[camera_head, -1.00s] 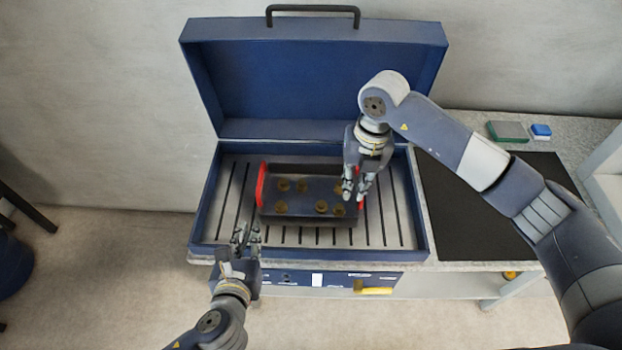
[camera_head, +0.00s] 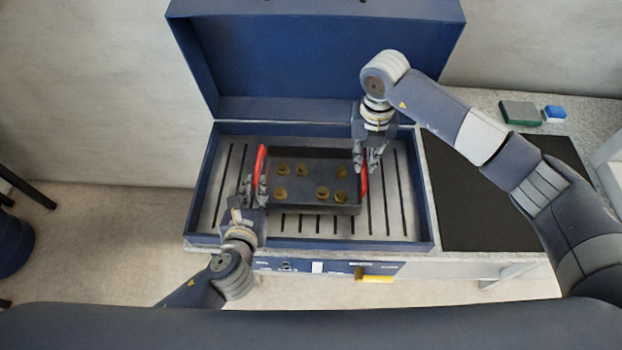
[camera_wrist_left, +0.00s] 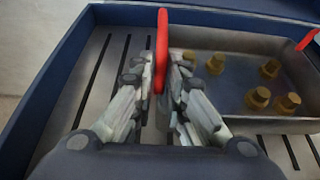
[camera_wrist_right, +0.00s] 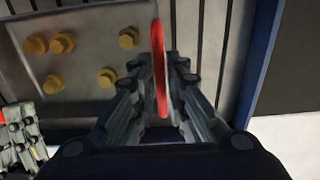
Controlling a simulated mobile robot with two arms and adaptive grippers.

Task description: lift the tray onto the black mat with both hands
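The dark grey tray (camera_head: 305,208) lies flat on the slotted floor of the open blue case, with several brass-coloured pieces in it. Its left red handle (camera_wrist_left: 162,45) stands between the fingers of my left gripper (camera_head: 254,190); the fingers are open, one on each side of it. Its right red handle (camera_wrist_right: 158,60) stands between the open fingers of my right gripper (camera_head: 367,158). Both grippers point at the handles and neither looks closed on its handle. The black mat (camera_head: 485,215) lies flat and empty on the bench to the right of the case.
The blue case (camera_head: 425,195) has a raised wall around the tray, and its lid (camera_head: 310,60) stands open behind. A yellow handle (camera_head: 378,279) sticks out at the front.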

